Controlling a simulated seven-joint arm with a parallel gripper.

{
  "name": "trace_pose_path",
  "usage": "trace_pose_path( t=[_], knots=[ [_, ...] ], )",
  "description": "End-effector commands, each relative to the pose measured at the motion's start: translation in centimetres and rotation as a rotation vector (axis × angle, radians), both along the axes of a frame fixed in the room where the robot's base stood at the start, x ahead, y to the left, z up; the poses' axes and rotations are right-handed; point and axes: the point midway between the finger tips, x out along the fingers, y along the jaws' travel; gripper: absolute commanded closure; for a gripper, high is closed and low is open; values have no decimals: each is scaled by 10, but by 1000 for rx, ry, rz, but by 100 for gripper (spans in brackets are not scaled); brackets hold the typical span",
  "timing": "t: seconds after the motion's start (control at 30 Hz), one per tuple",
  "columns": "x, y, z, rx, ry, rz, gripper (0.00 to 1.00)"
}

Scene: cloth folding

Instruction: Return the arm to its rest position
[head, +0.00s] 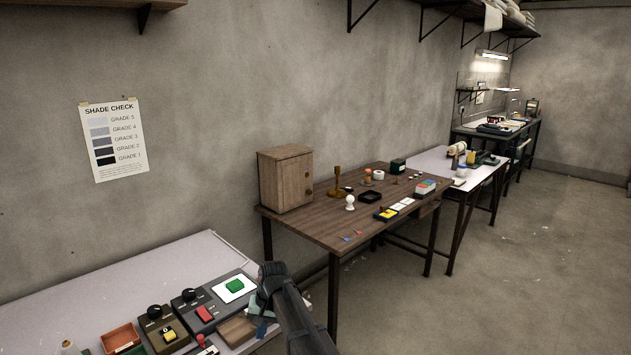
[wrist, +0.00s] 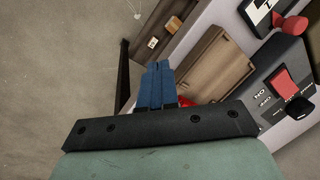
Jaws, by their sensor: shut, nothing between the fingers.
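My gripper (head: 262,328) is at the right front edge of the near light table in the head view, with part of it hidden by my arm. In the wrist view its two blue fingers (wrist: 158,84) lie side by side, shut, with nothing held between them. The green cloth (head: 235,286) lies as a small folded pad on a white square (head: 224,294) in the head view, to the left of my gripper and apart from it. My dark arm reaches in from the bottom edge.
Beside my gripper is a wooden block or tray (head: 236,331), also in the wrist view (wrist: 208,62). A control box with a red switch (head: 205,314) and an orange tray (head: 120,338) stand left. A brown table (head: 290,213) with small items stands behind. Floor at right is clear.

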Motion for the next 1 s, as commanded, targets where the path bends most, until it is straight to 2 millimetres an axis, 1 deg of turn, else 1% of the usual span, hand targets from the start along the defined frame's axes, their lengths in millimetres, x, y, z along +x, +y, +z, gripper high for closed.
trace_pose_path(
  t=[0.03, 0.17, 0.27, 0.4, 0.47, 0.6, 0.7, 0.87, 1.0],
  knots=[
    [-4, -8, -12, -7, 9, -4, 100],
    [-13, -28, -42, -27, 30, -8, 100],
    [-24, -47, -70, -45, 50, -13, 100],
    [-44, -79, -114, -74, 86, -19, 100],
    [-54, -93, -133, -86, 101, -20, 100],
    [-81, -125, -174, -114, 140, -25, 100],
    [-102, -147, -201, -130, 167, -26, 100],
    [-139, -180, -241, -157, 214, -27, 100],
    [-175, -207, -271, -176, 256, -27, 100]
  ],
)
